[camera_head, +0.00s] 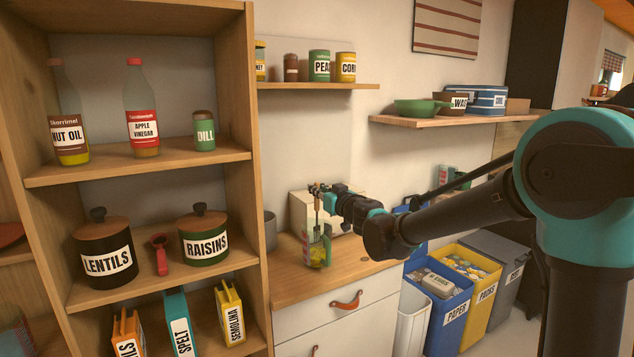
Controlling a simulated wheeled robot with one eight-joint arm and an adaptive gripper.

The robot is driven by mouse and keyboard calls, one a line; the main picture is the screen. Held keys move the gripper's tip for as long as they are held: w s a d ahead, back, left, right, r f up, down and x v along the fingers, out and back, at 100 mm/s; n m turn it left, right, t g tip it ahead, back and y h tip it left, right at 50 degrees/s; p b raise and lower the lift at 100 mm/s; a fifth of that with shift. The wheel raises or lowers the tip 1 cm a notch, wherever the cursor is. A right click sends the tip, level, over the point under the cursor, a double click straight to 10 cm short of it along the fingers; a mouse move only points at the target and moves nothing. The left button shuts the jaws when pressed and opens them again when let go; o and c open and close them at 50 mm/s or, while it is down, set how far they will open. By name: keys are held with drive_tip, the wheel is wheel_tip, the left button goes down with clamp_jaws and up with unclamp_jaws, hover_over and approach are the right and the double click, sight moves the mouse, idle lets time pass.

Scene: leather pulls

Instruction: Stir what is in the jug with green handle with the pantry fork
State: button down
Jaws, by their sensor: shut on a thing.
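The clear jug (316,257) with a green handle stands on the wooden counter, with yellowish contents low inside it. My gripper (318,190) is above the jug and shut on the pantry fork (317,213). The fork hangs roughly upright with its lower end at the jug's mouth. I cannot tell how deep the fork reaches or whether it touches the contents.
A grey canister (270,232) stands left of the jug, and a pale box (305,205) is behind it. The tall wooden shelf (250,150) with jars and bottles rises at the left. A wall shelf (320,86) hangs above. Sorting bins (447,312) stand right of the counter.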

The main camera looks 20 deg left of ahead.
sight(318, 206)
drive_tip(key=shift+f, duration=2.75)
drive_tip(key=shift+s+d, duration=0.1)
